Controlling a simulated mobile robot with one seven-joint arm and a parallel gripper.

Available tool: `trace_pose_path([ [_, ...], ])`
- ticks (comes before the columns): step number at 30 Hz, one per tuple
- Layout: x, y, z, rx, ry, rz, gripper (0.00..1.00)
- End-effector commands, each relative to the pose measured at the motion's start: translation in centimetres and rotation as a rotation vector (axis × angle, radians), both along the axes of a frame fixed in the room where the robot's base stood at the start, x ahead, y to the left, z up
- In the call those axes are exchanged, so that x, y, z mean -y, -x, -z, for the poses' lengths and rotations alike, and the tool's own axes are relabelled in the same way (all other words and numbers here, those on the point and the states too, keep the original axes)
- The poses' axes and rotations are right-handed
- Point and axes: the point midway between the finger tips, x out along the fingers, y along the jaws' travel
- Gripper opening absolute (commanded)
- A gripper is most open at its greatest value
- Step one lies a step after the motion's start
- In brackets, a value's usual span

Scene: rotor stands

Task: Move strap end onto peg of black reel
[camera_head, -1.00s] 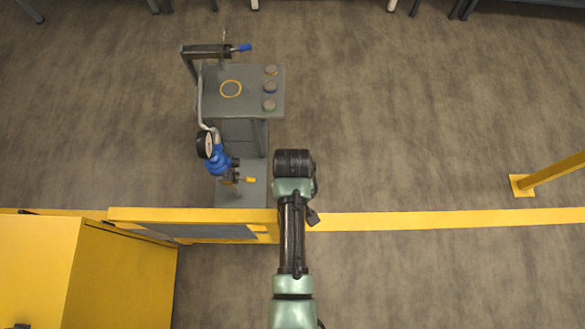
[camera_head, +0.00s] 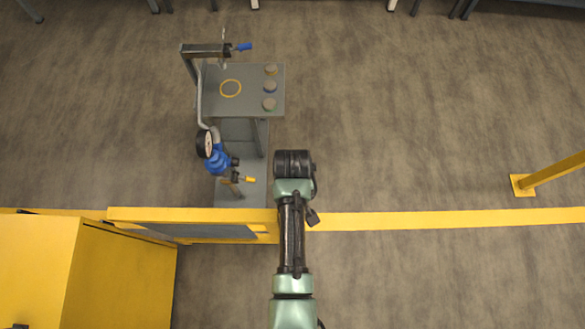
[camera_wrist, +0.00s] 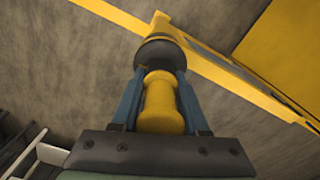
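In the wrist view my gripper (camera_wrist: 160,76) has its two blue-grey fingers on either side of a yellow spool-shaped handle (camera_wrist: 160,106), which it appears to grip. A dark round collar (camera_wrist: 157,52) and a small yellow tip show beyond the handle. In the head view my arm points up the picture and its black wrist end hides the gripper and what it holds. I cannot make out a strap end, a black reel or a peg in either view.
A grey stand (camera_head: 205,82) with a yellow ring, round buttons and a blue-tipped lever (camera_head: 242,47) is up-left of my arm. A blue valve (camera_head: 219,161) with a gauge (camera_head: 204,143) sits below it. A yellow cabinet (camera_head: 120,275) is lower left; floor to the right is mostly clear.

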Motion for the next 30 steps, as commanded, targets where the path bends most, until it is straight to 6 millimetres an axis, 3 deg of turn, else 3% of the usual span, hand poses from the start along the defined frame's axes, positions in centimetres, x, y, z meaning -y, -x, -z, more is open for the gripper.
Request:
trace_pose_path([
  [1,0.0,-0.1,-0.1,0.001,0.000,0.000,0.53],
  [6,0.0,0.0,-0.1,0.001,0.000,0.000,0.79],
  [17,0.0,0.0,-0.4,0.000,0.000,0.000,0.79],
  [23,0.0,-0.1,-3.1,0.004,0.000,0.000,0.79],
  [30,0.0,-0.1,-8.2,0.007,0.001,-0.001,0.79],
])
